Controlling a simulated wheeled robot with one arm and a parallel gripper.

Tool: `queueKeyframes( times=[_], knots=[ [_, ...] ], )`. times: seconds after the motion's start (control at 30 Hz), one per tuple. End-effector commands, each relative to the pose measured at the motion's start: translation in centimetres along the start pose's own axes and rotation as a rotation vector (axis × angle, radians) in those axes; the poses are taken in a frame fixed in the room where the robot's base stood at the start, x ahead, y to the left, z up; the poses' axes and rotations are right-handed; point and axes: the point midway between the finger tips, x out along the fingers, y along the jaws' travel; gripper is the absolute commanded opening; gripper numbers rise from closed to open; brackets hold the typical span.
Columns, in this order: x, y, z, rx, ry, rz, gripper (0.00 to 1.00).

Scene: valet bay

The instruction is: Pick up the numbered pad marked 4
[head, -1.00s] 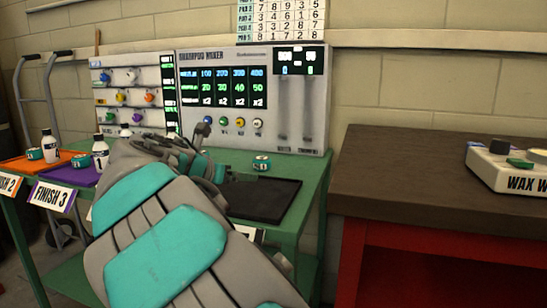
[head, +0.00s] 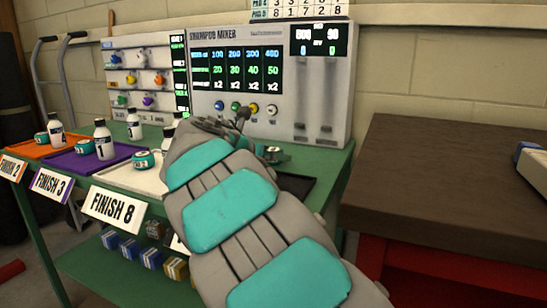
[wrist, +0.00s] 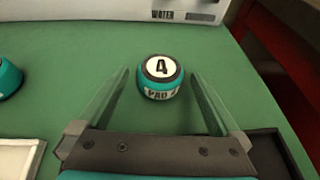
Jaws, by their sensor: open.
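The pad marked 4 (wrist: 161,78) is a round teal puck with a white top. It sits on the green table, and its side label is partly readable. In the head view the pad (head: 273,154) shows just right of my arm, in front of the mixer. My gripper (wrist: 160,98) is open and empty, with one finger on each side of the pad in the wrist view. How far the fingertips are above the table is unclear. In the head view my arm hides most of the gripper.
The shampoo mixer (head: 270,130) stands behind the pad. A black tray (wrist: 276,155) lies close on the right. A white tray (wrist: 20,158) and another teal pad (wrist: 8,78) lie left. Orange and purple trays hold bottles and pads. A brown-topped bench (head: 450,180) stands right.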

Motion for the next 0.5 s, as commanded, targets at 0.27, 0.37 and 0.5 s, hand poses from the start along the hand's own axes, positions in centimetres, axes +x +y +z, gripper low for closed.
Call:
queueKeyframes(
  times=[0.27, 0.37, 0.5],
  knots=[
    [2.0, 0.0, 0.0, 0.001, 0.001, 0.002, 1.00],
    [1.9, 0.0, 0.0, 0.001, 0.000, 0.002, 0.99],
    [1.9, 0.0, 0.0, 0.001, 0.000, 0.001, 0.83]
  ],
)
